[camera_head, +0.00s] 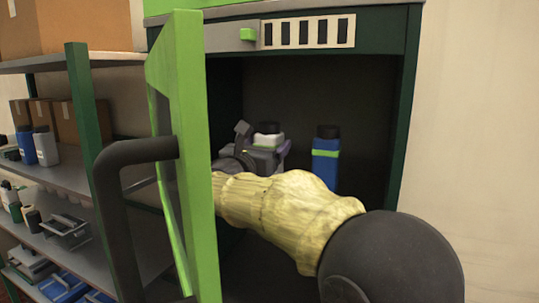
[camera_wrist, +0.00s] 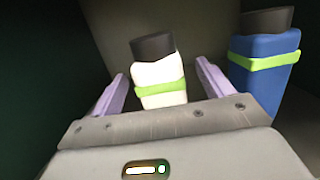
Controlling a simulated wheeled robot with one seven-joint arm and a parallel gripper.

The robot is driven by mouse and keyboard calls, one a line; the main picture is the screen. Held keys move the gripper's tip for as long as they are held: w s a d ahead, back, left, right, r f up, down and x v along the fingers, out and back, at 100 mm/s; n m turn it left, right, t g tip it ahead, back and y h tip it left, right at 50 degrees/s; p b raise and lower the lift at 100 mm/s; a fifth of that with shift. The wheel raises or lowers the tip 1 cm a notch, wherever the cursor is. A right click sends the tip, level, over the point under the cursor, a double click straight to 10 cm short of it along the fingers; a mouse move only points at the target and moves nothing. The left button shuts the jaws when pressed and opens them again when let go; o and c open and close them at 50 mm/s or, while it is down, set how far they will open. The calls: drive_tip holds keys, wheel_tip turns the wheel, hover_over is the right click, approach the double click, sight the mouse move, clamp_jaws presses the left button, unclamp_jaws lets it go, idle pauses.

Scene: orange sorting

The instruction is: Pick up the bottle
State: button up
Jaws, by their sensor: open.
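A white bottle (camera_wrist: 160,78) with a black cap and a green band stands inside the cabinet. In the wrist view it is between the two purple fingers of my gripper (camera_wrist: 160,85), with gaps on both sides, so the fingers are apart. In the head view my gripper (camera_head: 262,150) is inside the cabinet, and only the cap and upper part of the white bottle (camera_head: 267,137) show behind it. A blue bottle (camera_head: 326,163) with a black cap and a green band stands to the right; it also shows in the wrist view (camera_wrist: 264,68), outside the right finger.
The green cabinet door (camera_head: 188,160), with a dark handle (camera_head: 112,210), stands open at the left of my arm. The dark cabinet's right wall (camera_head: 403,110) bounds the opening. Metal shelves (camera_head: 75,178) with boxes and bottles stand at the far left.

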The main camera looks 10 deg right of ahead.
drive_tip(key=shift+w+d+r+p, duration=0.3)
drive_tip(key=shift+w+p, duration=0.1)
drive_tip(key=shift+p, duration=0.3)
drive_tip(key=p+x, duration=0.2)
drive_tip(key=x, duration=0.1)
drive_tip(key=shift+a, duration=0.1)
drive_tip(key=shift+w+d+p, duration=0.35)
drive_tip(key=shift+w+p, duration=0.1)
drive_tip(key=shift+w, duration=0.1)
drive_tip(key=shift+s, duration=0.1)
drive_tip(key=shift+f, duration=0.1)
drive_tip(key=c, duration=1.3)
